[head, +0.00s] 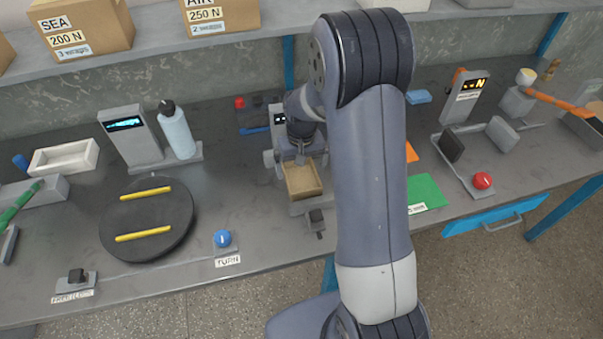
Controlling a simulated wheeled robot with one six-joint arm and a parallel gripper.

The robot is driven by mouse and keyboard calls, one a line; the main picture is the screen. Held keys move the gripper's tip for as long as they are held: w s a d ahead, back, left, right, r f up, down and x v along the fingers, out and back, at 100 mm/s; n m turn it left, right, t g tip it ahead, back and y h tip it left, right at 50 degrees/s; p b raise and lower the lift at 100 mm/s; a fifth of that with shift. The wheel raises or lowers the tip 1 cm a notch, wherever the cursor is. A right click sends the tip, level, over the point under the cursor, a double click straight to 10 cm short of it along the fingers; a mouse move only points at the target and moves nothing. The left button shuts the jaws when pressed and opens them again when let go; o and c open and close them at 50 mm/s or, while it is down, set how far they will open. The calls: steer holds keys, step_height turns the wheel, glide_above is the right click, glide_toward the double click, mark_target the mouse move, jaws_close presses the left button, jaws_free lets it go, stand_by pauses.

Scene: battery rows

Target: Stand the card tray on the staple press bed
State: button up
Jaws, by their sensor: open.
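The brown card tray (302,181) sits upright in the middle of the bench, on the grey bed of what looks like the staple press (311,205). A small panel with two light dots (279,119) stands behind it. My gripper (300,160) points down at the tray's back edge and is open. I cannot tell whether its fingers touch the tray. My arm hides the area right of the tray and part of the press.
A dark turntable (148,243) with two yellow bars and a blue knob (222,238) lie left. A grey bottle (177,130) stands behind. Right are a green sheet (426,190), a red knob (482,181) and a clamp-like fixture (452,146). Boxes (81,27) sit on the shelf above.

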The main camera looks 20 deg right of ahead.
mark_target(302, 182)
step_height(302, 182, up, 8)
steer(key=s+t+p, duration=0.4)
steer(key=s+p, duration=0.2)
steer(key=p, duration=0.6)
steer(key=x, duration=0.2)
steer(key=b+x, duration=0.1)
steer(key=x, duration=0.3)
steer(key=shift+d+f+b, duration=0.2)
steer(key=shift+d+b, duration=0.05)
steer(key=shift+b, duration=0.15)
steer(key=f+b, duration=0.2)
steer(key=w+f+b, duration=0.1)
steer(key=shift+a+f+t, duration=0.15)
steer(key=shift+a+t, duration=0.1)
steer(key=shift+t, duration=0.05)
steer(key=shift+b+x, duration=0.6)
steer(key=shift+x, duration=0.25)
steer(key=shift+w, duration=0.15)
steer(key=shift+c, duration=0.3)
